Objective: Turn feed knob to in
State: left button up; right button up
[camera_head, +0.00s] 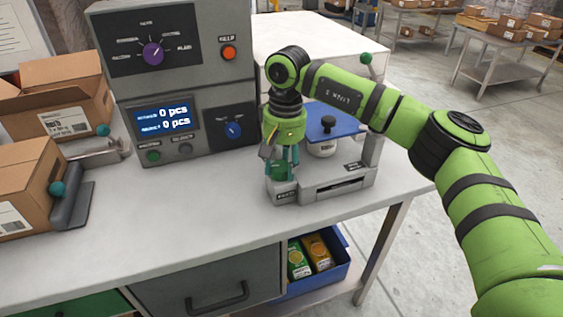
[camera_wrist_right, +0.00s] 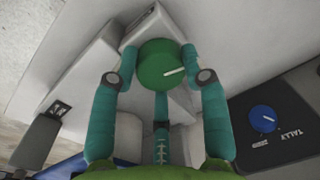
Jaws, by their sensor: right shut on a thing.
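A round green knob (camera_head: 278,172) with a white pointer line sits on the small grey housing (camera_head: 283,196) at the left end of the machine on the table. My right gripper (camera_head: 282,160) reaches down over it from above. In the right wrist view the green knob (camera_wrist_right: 160,72) lies between the teal fingers of my right gripper (camera_wrist_right: 160,65), which are shut on it from both sides. The pointer line runs from the knob's middle towards the right in that view. The housing's label is too small to read surely. My left gripper is not in view.
A grey control cabinet with a blue display (camera_head: 166,116), a purple knob (camera_head: 153,53) and a blue knob (camera_head: 233,130) stands behind to the left. A scale with a blue plate (camera_head: 345,128) is close to my right arm. Open cardboard boxes (camera_head: 60,98) stand at left. The table front is clear.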

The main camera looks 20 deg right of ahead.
aim_at(284, 164)
jog(key=shift+n, duration=1.6)
jog(key=o, duration=1.1)
jog(key=shift+w, duration=0.15)
jog(key=shift+o, duration=0.2)
jog(key=shift+r, duration=0.25)
notch_tip(284, 164, up, 11)
jog(key=shift+d+r, duration=0.2)
jog(key=shift+d, duration=0.1)
